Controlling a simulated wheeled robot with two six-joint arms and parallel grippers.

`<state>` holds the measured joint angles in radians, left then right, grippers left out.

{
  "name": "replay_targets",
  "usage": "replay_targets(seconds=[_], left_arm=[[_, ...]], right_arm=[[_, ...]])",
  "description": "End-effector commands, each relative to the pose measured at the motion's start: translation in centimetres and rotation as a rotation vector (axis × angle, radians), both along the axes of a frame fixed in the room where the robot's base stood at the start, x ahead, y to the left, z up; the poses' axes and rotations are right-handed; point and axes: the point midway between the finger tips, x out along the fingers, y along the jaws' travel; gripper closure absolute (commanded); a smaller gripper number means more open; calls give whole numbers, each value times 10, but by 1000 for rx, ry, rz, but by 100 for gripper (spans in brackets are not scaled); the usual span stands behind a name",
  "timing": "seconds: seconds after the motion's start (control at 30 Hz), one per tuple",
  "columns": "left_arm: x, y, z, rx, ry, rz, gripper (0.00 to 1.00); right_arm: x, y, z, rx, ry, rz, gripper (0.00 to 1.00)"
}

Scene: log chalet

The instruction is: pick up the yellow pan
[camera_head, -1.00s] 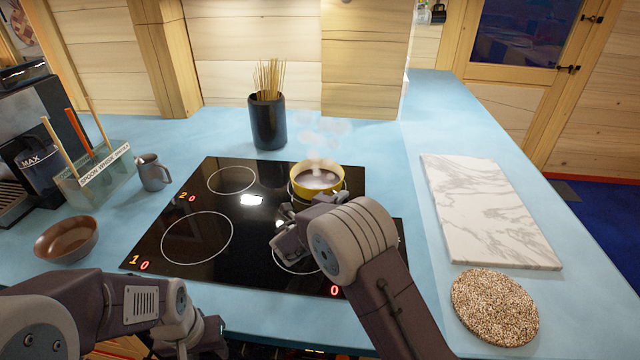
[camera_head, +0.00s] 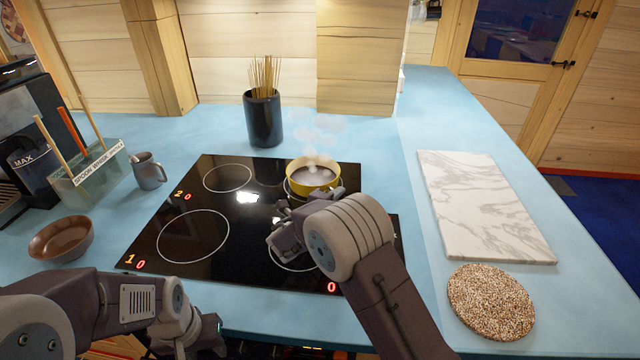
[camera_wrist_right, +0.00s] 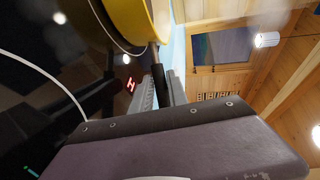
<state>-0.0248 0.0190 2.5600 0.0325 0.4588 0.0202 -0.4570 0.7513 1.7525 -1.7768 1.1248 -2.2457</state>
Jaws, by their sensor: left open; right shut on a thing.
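The yellow pan (camera_head: 301,184) sits on the rear right ring of the black hob, with dark liquid inside and steam above it. In the right wrist view its yellow side (camera_wrist_right: 130,22) is close at the top, and a dark handle (camera_wrist_right: 156,57) runs down from it. My right gripper (camera_head: 278,232) is in front of the pan and shut on the handle; the arm hides part of the grip. In its wrist view the fingers (camera_wrist_right: 155,88) are around the handle. My left gripper (camera_head: 214,338) is open and empty, low at the counter's front edge.
The black hob (camera_head: 180,262) has free rings. A marble board (camera_head: 485,205) and a round speckled mat (camera_head: 490,303) lie to the right. A dark pot of sticks (camera_head: 263,120) stands behind. A brown bowl (camera_head: 60,240), grey jug (camera_head: 149,172) and spoon holder (camera_head: 90,180) are at left.

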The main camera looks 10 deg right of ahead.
Motion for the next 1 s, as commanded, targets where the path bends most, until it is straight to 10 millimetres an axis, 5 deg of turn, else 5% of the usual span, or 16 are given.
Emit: replay_targets(seconds=[0.23, 0.47, 1.0], left_arm=[[0, 0, 3, 0, 0, 0, 54], [0, 0, 12, 0, 0, 0, 54], [0, 0, 20, 0, 0, 0, 54]], right_arm=[[0, 0, 11, 2, -5, -1, 100], [0, 0, 46, 1, -8, -1, 100], [-89, -24, 99, 2, -5, 1, 100]])
